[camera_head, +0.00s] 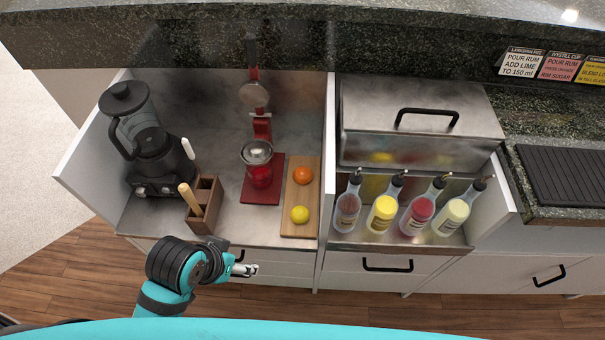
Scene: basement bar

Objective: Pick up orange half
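The orange half (303,174) rests on the upper part of a narrow wooden cutting board (299,233). A yellow lemon or lemon half (299,214) sits below it on the same board, a little apart from it. My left gripper (251,270) is in front of the counter at the drawer fronts, below and to the left of the board, apart from both fruits. Its fingers are small and seen at an angle, so I cannot tell whether they are open or shut. My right gripper is not in view.
A red press juicer (258,172) stands just left of the board. A wooden holder (203,206) with utensils and a black blender (147,145) are farther left. A white divider (329,150) and several bottles (385,208) are to the right.

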